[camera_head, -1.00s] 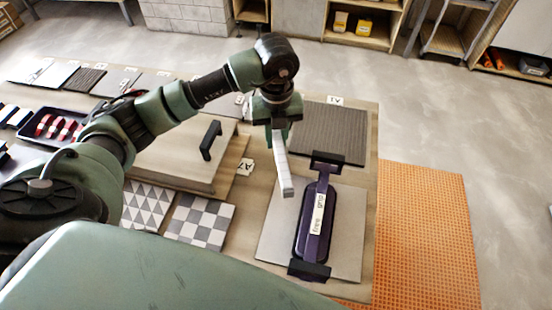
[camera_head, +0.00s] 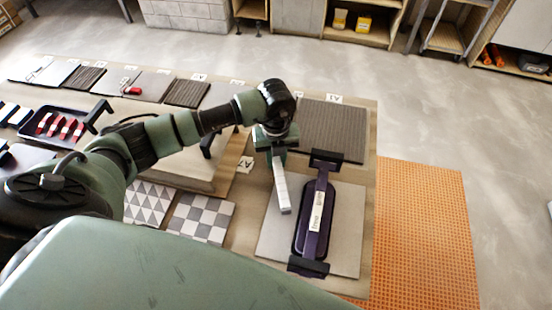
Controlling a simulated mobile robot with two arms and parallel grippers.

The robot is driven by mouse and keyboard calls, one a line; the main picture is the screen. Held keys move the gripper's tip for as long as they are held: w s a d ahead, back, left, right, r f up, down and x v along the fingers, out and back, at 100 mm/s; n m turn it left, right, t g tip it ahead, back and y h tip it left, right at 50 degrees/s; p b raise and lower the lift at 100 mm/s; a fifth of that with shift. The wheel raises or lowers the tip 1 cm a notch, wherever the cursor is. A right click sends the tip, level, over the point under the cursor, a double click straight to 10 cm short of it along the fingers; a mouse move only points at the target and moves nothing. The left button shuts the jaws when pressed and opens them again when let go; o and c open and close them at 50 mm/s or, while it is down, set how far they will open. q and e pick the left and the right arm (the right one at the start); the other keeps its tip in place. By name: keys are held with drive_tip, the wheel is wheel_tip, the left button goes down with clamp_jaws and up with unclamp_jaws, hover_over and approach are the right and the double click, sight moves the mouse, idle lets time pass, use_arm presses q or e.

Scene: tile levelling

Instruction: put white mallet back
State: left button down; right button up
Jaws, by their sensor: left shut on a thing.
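My left gripper (camera_head: 277,143) points down above the right part of the work table. It is shut on a pale, slender bar, which I take to be the white mallet (camera_head: 282,194). The bar hangs down and tilts slightly; my gripper hides its upper end. Its lower end shows left of a purple tool (camera_head: 314,215) with dark end blocks, which lies on a light grey tile (camera_head: 345,230). I cannot tell whether the bar touches anything. My right gripper is out of view.
A dark ribbed tile (camera_head: 335,130) lies behind the purple tool. Patterned tiles (camera_head: 200,218) lie left of the gripper. A tray (camera_head: 40,120) with red-handled pieces is at the far left. An orange perforated mat (camera_head: 425,230) covers floor at right.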

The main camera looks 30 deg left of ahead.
use_arm(q)
drive_tip(key=c, duration=1.7)
unclamp_jaws()
drive_tip(key=shift+f, duration=0.15)
drive_tip(key=o, duration=0.4)
drive_tip(key=shift+o, duration=0.2)
drive_tip(key=shift+r, duration=0.2)
wheel_tip(320, 180, up, 12)
drive_tip(key=shift+b, duration=0.4)
drive_tip(key=shift+s+f, duration=0.1)
